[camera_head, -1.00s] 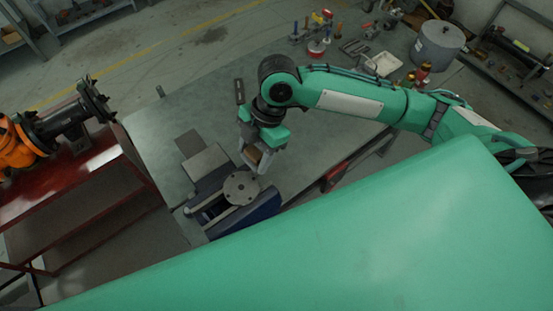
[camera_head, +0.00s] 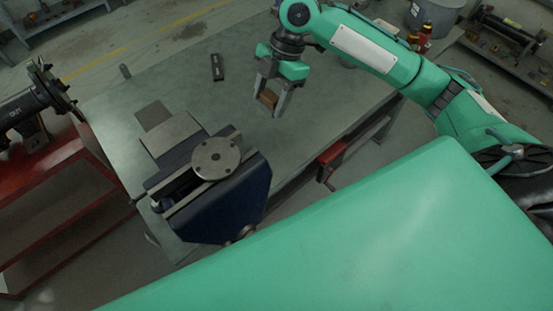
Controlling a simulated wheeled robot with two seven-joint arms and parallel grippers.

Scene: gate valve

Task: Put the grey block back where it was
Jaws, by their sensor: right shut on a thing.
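My right gripper (camera_head: 267,99) is above the bench, to the right of and behind the blue vise (camera_head: 228,208), clear of it. Its two fingers are shut on a small brownish block (camera_head: 268,97), held between the fingertips. A light grey block (camera_head: 172,134) lies on the bench just behind the vise, with a dark flat plate (camera_head: 153,115) beyond it. I cannot tell which of these is the task's grey block. A round grey flange with holes (camera_head: 215,158) sits on top of the vise. My left gripper is not in view.
The grey bench (camera_head: 115,130) is mostly clear around the gripper. A dark bar (camera_head: 217,67) lies at the back. A red crank-like part (camera_head: 331,153) is at the bench's right edge. A red stand (camera_head: 55,185) is at the left. A grey cylinder (camera_head: 432,15) stands at the back right.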

